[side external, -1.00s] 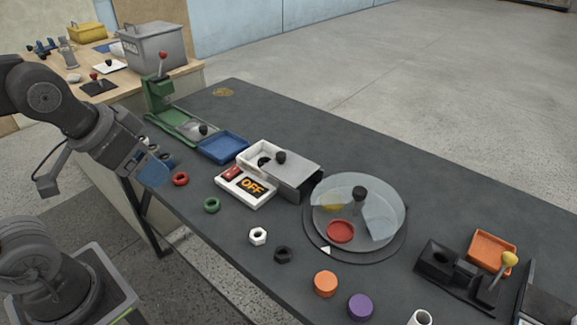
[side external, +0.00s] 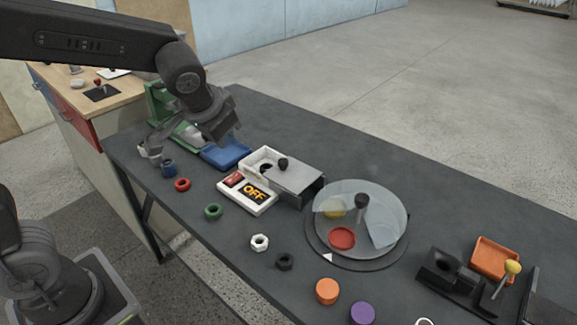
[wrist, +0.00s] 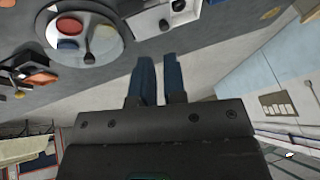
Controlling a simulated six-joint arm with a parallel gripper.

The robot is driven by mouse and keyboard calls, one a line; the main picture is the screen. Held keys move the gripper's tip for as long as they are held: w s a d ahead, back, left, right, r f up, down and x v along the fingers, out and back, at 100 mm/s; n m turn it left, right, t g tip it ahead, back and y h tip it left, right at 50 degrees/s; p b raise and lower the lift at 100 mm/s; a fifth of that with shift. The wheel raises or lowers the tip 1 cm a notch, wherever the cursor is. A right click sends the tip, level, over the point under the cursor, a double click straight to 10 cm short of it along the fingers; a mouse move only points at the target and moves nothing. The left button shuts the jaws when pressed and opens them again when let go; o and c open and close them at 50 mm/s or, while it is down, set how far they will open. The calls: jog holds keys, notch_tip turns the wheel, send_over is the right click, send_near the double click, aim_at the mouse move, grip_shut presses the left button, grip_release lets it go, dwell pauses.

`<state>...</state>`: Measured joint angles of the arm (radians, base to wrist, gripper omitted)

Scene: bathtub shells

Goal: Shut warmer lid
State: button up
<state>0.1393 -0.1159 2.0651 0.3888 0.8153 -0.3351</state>
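The warmer is a white box (side external: 262,156) at mid-table with a grey metal lid (side external: 299,177) that carries a black knob (side external: 283,163). The lid sits towards the right, and the left part of the box is uncovered, with something dark inside. A white panel (side external: 262,206) in front reads OFF and has a red switch (side external: 234,180). My gripper (side external: 222,130) is above the blue tray, left of the warmer; its fingertips are hard to make out there. In the wrist view its two blue fingers (wrist: 158,60) stand slightly apart with nothing between them.
A blue tray (side external: 226,155) and a green lever fixture (side external: 158,103) are left of the warmer. A round clear-topped turntable (side external: 325,248) stands close on its right. Coloured rings, nuts and an orange cap (side external: 327,291) lie along the front. The back of the table is clear.

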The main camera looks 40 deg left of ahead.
jog(key=shift+m+y, duration=0.4)
jog(key=shift+y, duration=0.2)
jog(key=w+d+f, duration=0.1)
jog(key=w+f, duration=0.1)
jog(key=w, duration=0.1)
jog(key=w+f, duration=0.2)
jog(key=w, duration=0.1)
jog(key=w+d+f, duration=0.1)
jog(key=w+f, duration=0.1)
jog(key=w, duration=0.1)
jog(key=shift+w+d+f, duration=0.1)
jog(key=shift+w+d, duration=0.2)
grip_shut()
jog(key=t, duration=0.1)
send_near(289, 170)
jog(key=shift+m+y, duration=0.3)
jog(key=f, duration=0.1)
jog(key=w+d+f, duration=0.1)
jog(key=f, duration=0.1)
jog(key=d+f, duration=0.1)
jog(key=shift+w+d+f, duration=0.15)
jog(key=shift+w+d, duration=0.05)
jog(key=shift+w, duration=0.1)
jog(key=a, duration=0.3)
jog(key=shift+w, duration=0.4)
jog(key=shift+w+a, duration=0.1)
jog(key=shift+a, duration=0.3)
jog(key=a, duration=1.1)
jog(key=shift+a, duration=0.15)
